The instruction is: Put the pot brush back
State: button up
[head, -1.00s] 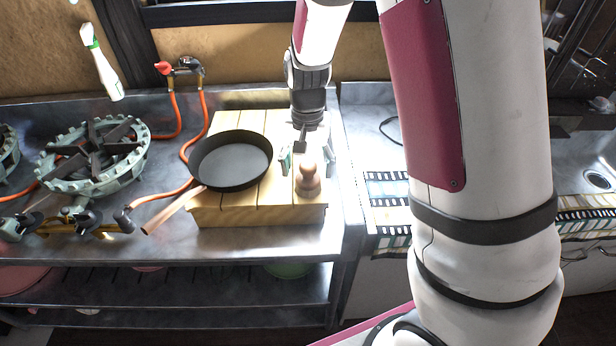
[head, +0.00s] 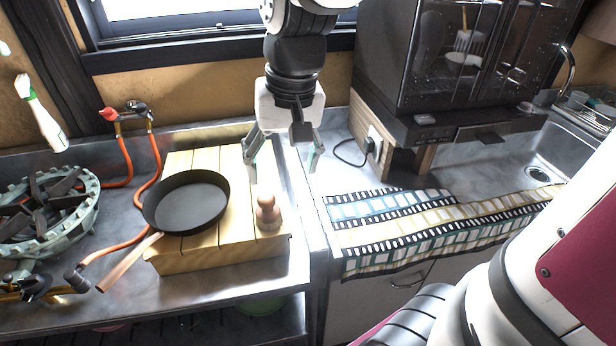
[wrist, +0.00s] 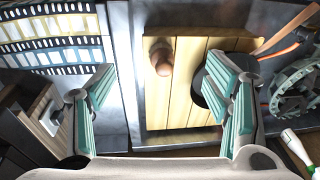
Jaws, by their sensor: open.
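A small brown wooden knob-topped piece, which looks like the pot brush (head: 267,212), stands upright on the right front part of a slatted wooden board (head: 207,162). It also shows in the wrist view (wrist: 161,58), on the board (wrist: 188,105); its bristles cannot be made out. My gripper (head: 282,158) is open and empty, above and behind the brush, near the board's back right corner. In the wrist view my gripper's (wrist: 162,90) two teal-padded fingers are spread wide, with the brush beyond them and touching neither.
A black frying pan (head: 187,203) sits on the board left of the brush, handle toward the front left. A gas burner (head: 45,215) with orange hoses stands further left. A white-green handled tool (head: 40,112) is by the wall. A patterned cloth (head: 400,225) covers the right counter below a dark oven (head: 440,60).

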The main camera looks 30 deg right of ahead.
jog(key=s+r+n+t, duration=0.2)
jog(key=s+r+n, duration=0.1)
jog(key=s, duration=1.1)
jog(key=shift+d+h, duration=0.25)
jog(key=shift+h, duration=0.15)
jog(key=shift+r+p, duration=0.7)
jog(key=shift+r, duration=0.2)
